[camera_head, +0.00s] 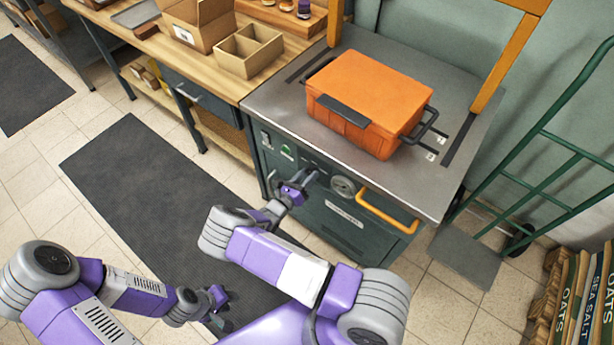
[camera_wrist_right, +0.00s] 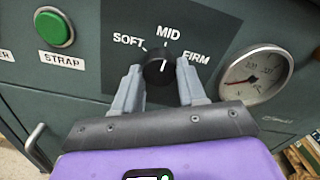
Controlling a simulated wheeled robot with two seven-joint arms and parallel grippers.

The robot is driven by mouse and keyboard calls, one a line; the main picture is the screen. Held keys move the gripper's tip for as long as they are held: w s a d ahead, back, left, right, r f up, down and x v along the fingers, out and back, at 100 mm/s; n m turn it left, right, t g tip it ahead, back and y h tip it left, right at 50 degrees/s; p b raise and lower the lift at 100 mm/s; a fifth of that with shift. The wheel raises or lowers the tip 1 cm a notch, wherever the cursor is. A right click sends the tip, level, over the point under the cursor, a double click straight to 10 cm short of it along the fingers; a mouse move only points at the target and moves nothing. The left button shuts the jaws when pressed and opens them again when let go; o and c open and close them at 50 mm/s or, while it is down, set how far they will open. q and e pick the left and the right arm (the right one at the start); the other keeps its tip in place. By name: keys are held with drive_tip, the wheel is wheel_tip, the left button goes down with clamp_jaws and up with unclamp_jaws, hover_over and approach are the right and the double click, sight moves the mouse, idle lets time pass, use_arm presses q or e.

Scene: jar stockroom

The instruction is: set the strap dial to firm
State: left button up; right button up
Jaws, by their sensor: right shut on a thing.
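The strap dial (camera_wrist_right: 158,68) is a black round knob on the dark front panel, with the labels SOFT, MID and FIRM around its top. A white mark on the knob seems to point up, near MID. My right gripper (camera_wrist_right: 160,76) has its two grey fingers on either side of the knob, shut on it. In the head view my right gripper (camera_head: 307,181) is at the machine's front, and the dial is hard to make out there. My left gripper (camera_head: 220,308) hangs low over the dark floor mat, away from the machine; its jaw opening is unclear.
A green STRAP button (camera_wrist_right: 54,28) is left of the dial and a gauge (camera_wrist_right: 256,74) is right of it. An orange handle (camera_head: 388,212) sticks out from the front. An orange case (camera_head: 368,92) stands on the machine's top (camera_head: 280,105). A workbench (camera_head: 155,45) adjoins it.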

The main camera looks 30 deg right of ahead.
drive_tip(key=m, duration=0.5)
drive_tip(key=shift+m+p, duration=0.35)
drive_tip(key=shift+m, duration=0.05)
drive_tip(key=m, duration=0.5)
drive_tip(key=shift+m, duration=0.3)
drive_tip(key=o, duration=1.1)
drive_tip(key=shift+c, duration=0.2)
drive_tip(key=shift+a+p, duration=0.1)
drive_tip(key=shift+p, duration=0.2)
drive_tip(key=p+v, duration=0.1)
drive_tip(key=v, duration=0.6)
drive_tip(key=shift+a, duration=0.2)
drive_tip(key=shift+s, duration=0.1)
